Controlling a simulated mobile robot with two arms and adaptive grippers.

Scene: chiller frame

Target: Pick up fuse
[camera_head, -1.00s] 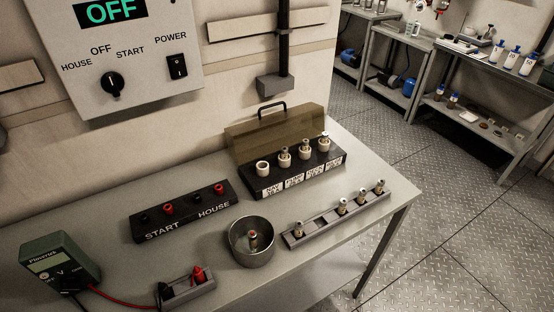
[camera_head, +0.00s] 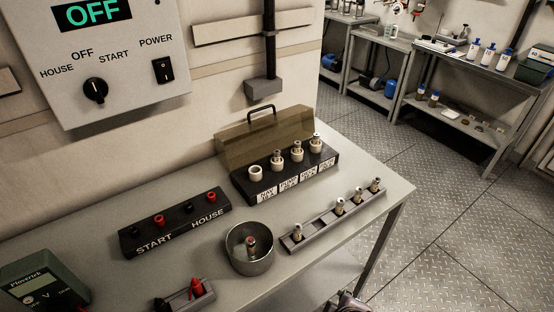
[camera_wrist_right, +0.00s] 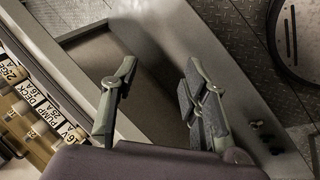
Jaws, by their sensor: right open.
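Several fuses, pale cylinders with metal caps, stand in a grey rack (camera_head: 328,221) on the table; one fuse (camera_head: 297,232) is at its near left end, apart from the others. My right gripper (camera_head: 350,302) just shows at the bottom edge, below the table front. In the right wrist view it (camera_wrist_right: 158,90) is open, with nothing between its fingers. My left gripper is out of view.
A black START/HOUSE terminal block (camera_head: 178,221), a green multimeter (camera_head: 45,280) and a small holder with red and black probes (camera_head: 186,296) are left of the bowl. The block's raised lid (camera_head: 262,140) stands behind it. Bare tabletop (camera_head: 375,170) lies right of the block.

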